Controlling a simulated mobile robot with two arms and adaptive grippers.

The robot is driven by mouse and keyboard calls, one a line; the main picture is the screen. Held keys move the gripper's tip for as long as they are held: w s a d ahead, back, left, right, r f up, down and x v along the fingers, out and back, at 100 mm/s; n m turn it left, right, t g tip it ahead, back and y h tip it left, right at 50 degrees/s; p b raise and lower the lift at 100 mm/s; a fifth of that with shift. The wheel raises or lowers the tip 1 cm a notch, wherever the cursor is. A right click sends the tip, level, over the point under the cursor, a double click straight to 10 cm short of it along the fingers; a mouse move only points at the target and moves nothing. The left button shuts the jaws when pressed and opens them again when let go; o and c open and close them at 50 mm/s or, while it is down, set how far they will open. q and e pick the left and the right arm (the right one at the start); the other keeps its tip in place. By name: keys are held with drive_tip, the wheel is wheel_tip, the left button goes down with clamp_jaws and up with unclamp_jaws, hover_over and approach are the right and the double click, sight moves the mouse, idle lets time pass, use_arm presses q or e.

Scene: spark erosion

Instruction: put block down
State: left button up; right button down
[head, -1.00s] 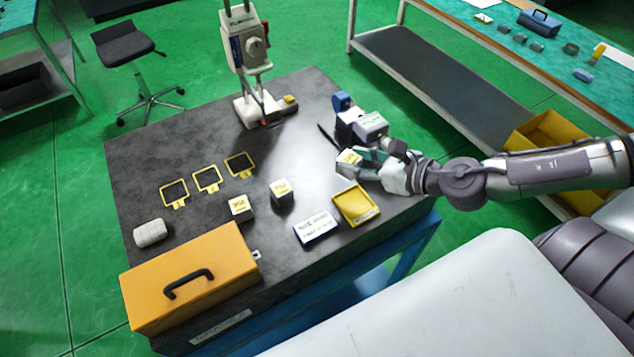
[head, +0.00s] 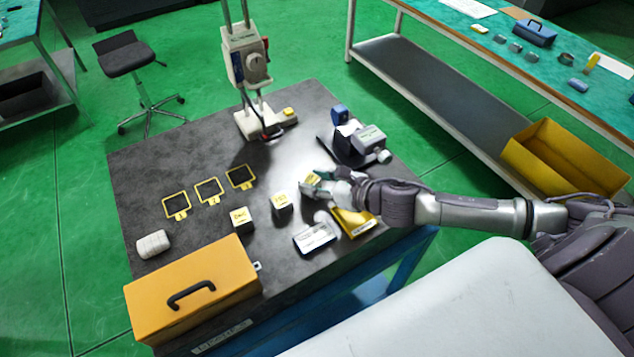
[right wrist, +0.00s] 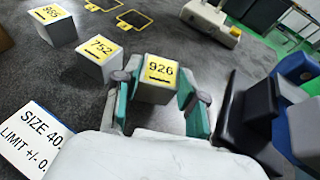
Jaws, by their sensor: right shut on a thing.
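My right gripper (head: 318,186) is shut on a grey block with a yellow label (head: 312,177), over the right part of the dark table. In the right wrist view the block reads 926 (right wrist: 158,82), and the green fingers (right wrist: 158,95) stand on either side of it. I cannot tell whether its underside touches the table. A block marked 752 (head: 282,202) stands to its left, also in the wrist view (right wrist: 100,62). A third labelled block (head: 242,220) stands further left. Three yellow-outlined squares (head: 208,191) lie left of the blocks. My left gripper is not in view.
A size card (head: 315,238) and yellow tray (head: 352,222) lie at the near edge. An orange toolbox (head: 190,290) and white ribbed object (head: 153,244) are at left. A measuring stand (head: 255,120) and grey-blue device (head: 360,142) stand behind. Table between squares and stand is clear.

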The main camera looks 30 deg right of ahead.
drive_tip(key=shift+f, duration=0.8)
drive_tip(key=shift+f, duration=0.2)
drive_tip(key=c, duration=0.7)
unclamp_jaws()
drive_tip(key=shift+o, duration=0.2)
